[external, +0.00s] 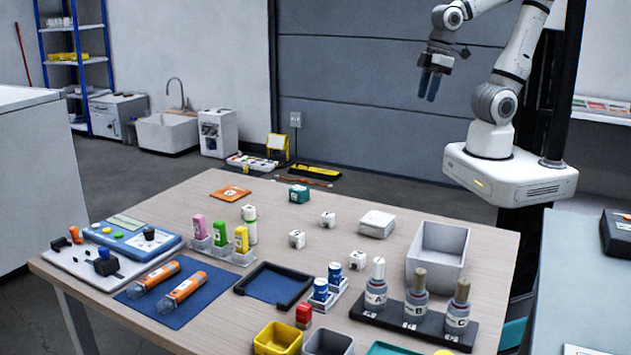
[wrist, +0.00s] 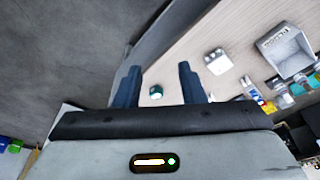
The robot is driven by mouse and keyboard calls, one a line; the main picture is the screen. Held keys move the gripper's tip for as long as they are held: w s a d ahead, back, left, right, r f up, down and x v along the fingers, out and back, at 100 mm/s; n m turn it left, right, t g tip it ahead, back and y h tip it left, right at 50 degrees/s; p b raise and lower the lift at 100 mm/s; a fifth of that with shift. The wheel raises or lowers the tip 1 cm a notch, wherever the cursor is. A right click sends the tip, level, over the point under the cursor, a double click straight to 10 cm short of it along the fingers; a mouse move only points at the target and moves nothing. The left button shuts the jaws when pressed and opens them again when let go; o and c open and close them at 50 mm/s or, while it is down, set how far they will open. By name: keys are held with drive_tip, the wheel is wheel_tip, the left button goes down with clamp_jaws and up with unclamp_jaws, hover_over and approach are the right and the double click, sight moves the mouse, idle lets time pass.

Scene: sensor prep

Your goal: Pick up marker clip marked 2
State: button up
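Three small white blocks with dark marks, which look like the marker clips, stand apart on the table: one at the back (external: 328,219), one left of the middle (external: 297,239) and one nearer the bottle rack (external: 357,260). Their marks are too small to read, so I cannot tell which is 2. My gripper (external: 429,92) hangs high above and behind the table's far right side, away from the blocks. In the wrist view its two dark blue fingers (wrist: 159,70) are spread apart with nothing held between them.
A teal block (external: 299,193), a flat white box (external: 377,223) and an empty grey bin (external: 438,252) stand around the blocks. Bottles in a dark rack (external: 414,306) and a black-rimmed tray (external: 273,287) lie nearer. The wood between is clear.

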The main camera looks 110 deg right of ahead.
drive_tip(key=shift+o, duration=0.4)
drive_tip(key=shift+o, duration=1.3)
